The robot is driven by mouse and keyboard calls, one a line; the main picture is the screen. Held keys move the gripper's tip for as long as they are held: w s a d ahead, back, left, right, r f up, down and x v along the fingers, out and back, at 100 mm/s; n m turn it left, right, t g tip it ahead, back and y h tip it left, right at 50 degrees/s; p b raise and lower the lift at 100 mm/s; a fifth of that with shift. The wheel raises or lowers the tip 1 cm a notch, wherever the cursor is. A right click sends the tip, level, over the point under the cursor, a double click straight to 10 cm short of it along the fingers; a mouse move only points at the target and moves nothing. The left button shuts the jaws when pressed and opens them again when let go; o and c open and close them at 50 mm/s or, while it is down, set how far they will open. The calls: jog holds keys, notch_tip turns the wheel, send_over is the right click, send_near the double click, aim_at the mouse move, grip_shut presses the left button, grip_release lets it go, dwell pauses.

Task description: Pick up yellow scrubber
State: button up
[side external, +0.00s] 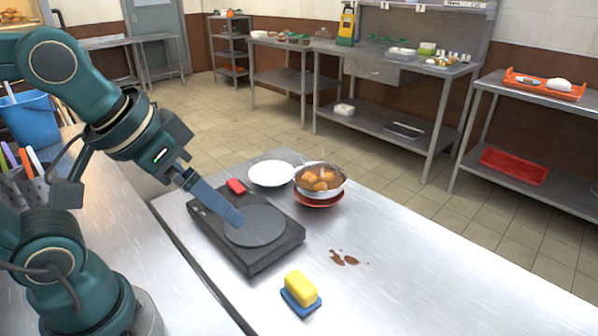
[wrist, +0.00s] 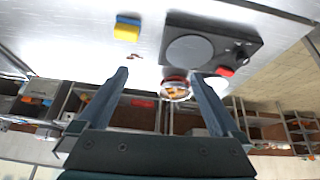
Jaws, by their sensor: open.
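The yellow scrubber (side external: 300,287) is a yellow block on a blue base, lying on the steel table near the front. It also shows in the wrist view (wrist: 126,32) at the upper left, beyond my left finger as pictured. My gripper (side external: 238,220) is in the air above the black hotplate, apart from the scrubber, which lies to its lower right in the side view. In the wrist view my gripper (wrist: 163,80) has its two fingers wide apart with nothing between them held.
The black hotplate (side external: 285,254) stands left of the scrubber. Behind it are a red block (side external: 236,186), a white plate (side external: 270,173) and a pot of brown food (side external: 320,184) on a red dish. A brown spill (side external: 343,258) lies near the scrubber. The table's right side is clear.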

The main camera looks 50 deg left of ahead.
jog(key=w+d+g, duration=0.1)
jog(key=w+d, duration=0.1)
jog(key=w, duration=0.3)
jog(key=m+g, duration=0.1)
jog(key=g, duration=0.3)
send_over(305, 280)
notch_tip(305, 280, down, 9)
notch_tip(305, 280, down, 4)
jog(key=shift+r+m+g, duration=0.25)
jog(key=shift+m+g, duration=0.05)
jog(key=shift+g, duration=0.2)
jog(key=shift+f, duration=2.4)
jog(key=shift+c, duration=0.3)
jog(key=c, duration=1.2)
jog(key=shift+c, duration=0.2)
